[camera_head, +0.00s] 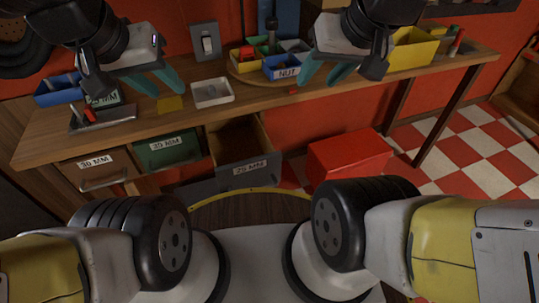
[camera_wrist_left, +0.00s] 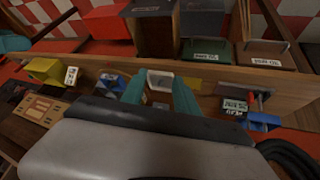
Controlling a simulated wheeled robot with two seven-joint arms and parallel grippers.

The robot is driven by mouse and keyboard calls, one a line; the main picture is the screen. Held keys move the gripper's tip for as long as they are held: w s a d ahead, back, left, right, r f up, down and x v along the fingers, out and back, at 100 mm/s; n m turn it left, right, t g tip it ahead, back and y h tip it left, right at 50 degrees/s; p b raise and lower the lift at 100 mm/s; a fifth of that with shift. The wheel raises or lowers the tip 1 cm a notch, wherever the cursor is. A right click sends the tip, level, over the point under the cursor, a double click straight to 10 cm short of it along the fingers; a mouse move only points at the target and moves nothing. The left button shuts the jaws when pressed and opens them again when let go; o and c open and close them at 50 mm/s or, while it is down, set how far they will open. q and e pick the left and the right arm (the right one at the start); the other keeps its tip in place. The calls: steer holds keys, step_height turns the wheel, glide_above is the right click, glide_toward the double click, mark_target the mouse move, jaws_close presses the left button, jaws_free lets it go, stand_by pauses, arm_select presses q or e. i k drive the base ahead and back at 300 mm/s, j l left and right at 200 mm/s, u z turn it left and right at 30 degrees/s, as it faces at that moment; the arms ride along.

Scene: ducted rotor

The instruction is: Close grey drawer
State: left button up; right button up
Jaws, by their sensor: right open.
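The grey drawer (camera_head: 233,178), labelled 20 MM, is pulled out below the workbench, and its brown inside (camera_head: 238,140) shows. In the left wrist view its open inside (camera_wrist_left: 155,37) is near the top. My left gripper (camera_head: 167,92) is above the bench's left half, with its teal fingers apart and nothing between them. These fingers also show in the left wrist view (camera_wrist_left: 160,92), apart over the bench. My right gripper (camera_head: 325,80) is open and empty above the bench, to the right of the blue NUT bin. Neither gripper touches the drawer.
Left of the grey drawer are a green drawer (camera_head: 168,148) and a brown drawer (camera_head: 95,168), both apparently shut. A red box (camera_head: 345,158) stands on the floor to its right. The workbench (camera_head: 235,103) holds a white tray (camera_head: 212,92) and a blue NUT bin (camera_head: 284,68).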

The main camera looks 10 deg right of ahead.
mark_target(244, 156)
steer(key=k+j+z, duration=0.1)
steer(key=j+z, duration=0.25)
steer(key=k+j+z, duration=0.15)
steer(key=j+z, duration=0.2)
